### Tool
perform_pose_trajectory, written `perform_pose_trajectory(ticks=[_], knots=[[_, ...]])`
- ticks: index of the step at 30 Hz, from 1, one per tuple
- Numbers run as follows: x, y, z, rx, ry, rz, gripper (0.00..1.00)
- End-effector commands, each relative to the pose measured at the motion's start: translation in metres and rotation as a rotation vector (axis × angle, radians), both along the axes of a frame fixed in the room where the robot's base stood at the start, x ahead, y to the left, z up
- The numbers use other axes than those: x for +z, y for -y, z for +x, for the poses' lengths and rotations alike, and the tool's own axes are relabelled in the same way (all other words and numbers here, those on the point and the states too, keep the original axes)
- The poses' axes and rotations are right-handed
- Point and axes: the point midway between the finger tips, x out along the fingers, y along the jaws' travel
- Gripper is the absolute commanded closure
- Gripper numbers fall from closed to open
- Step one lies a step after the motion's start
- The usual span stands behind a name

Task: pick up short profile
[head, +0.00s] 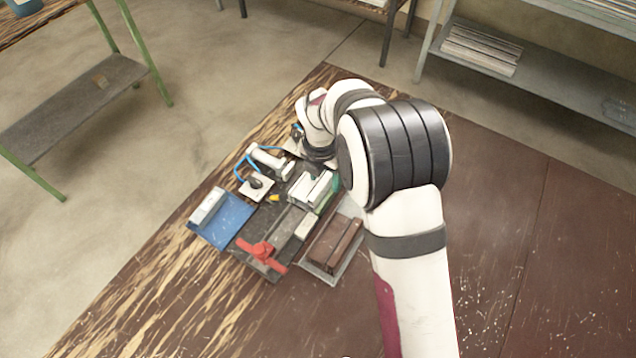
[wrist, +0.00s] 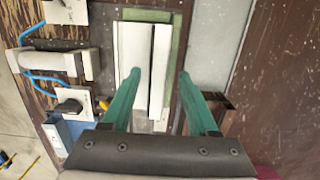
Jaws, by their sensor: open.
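Two white profiles lie side by side on a green-edged pad, a left white bar (wrist: 128,45) and a right white bar (wrist: 160,60), with a dark gap between them. They also show in the head view as white bars (head: 311,187) beside my arm. I cannot tell which one is the short profile. My gripper (wrist: 158,72) is open, with its two green fingers above the profiles, one near the left bar and one to the right of the right bar. Nothing is held. In the head view my arm hides the fingers.
A red clamp handle (head: 262,250) sits in front of the profiles. A brown block (head: 335,240) lies in a grey tray at the right. A blue tray (head: 228,224) is at the left. A white device (head: 268,160) with a blue cable stands behind. The table's right side is clear.

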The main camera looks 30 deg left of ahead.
Motion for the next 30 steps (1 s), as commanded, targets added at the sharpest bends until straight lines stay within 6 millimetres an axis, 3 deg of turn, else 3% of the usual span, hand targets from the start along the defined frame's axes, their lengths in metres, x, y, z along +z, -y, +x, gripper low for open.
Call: perform_pose_trajectory(ticks=[4, 14, 30], knots=[[0.0005, 0.0, 0.0001, 0.0, 0.0, 0.0, 0.4], [0.0009, 0.0, 0.0, -0.001, 0.0, 0.0, 0.99], [0.0012, 0.0, 0.0002, -0.001, 0.0, 0.0, 1.0]])
